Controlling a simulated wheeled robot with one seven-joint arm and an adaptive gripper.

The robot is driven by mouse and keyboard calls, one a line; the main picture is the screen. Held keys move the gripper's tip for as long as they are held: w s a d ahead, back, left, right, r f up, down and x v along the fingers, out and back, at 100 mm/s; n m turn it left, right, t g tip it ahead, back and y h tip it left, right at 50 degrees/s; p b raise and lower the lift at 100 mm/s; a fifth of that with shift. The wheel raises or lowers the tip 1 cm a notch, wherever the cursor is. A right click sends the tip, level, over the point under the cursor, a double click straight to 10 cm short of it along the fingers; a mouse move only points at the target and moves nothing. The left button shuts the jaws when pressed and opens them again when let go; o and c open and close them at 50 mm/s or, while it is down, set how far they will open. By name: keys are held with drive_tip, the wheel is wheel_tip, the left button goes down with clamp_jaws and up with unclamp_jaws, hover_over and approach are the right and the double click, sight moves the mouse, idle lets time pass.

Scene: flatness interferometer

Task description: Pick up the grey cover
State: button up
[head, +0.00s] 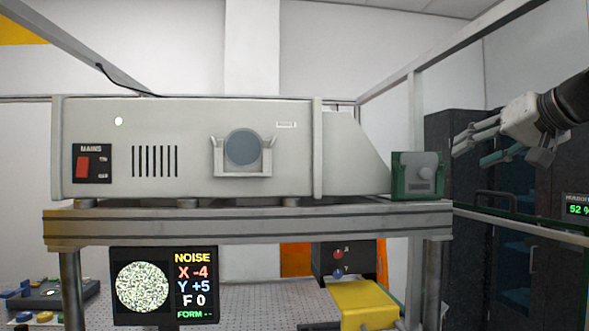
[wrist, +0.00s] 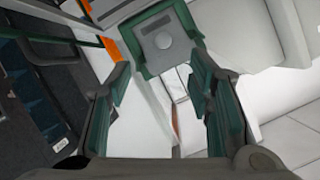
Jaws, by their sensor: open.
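My gripper (head: 470,147) is in the air to the right of the holder and a little higher. It is open and empty, with green pads. In the wrist view my gripper (wrist: 159,75) has its two fingers on either side, apart from the cover.
A large pale instrument (head: 200,150) holds a round grey-blue disc (head: 242,147) in a front cradle. A frame post (head: 416,110) rises behind the holder. A rail (head: 520,222) runs below my gripper. A screen (head: 163,286) hangs under the shelf (head: 240,225).

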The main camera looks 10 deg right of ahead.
drive_tip(key=p, duration=0.1)
approach(428, 173)
drive_tip(key=x, duration=0.3)
drive_tip(key=shift+p+x, duration=0.9)
drive_tip(key=shift+x, duration=2.15)
drive_tip(key=shift+c, duration=0.4)
clamp_jaws()
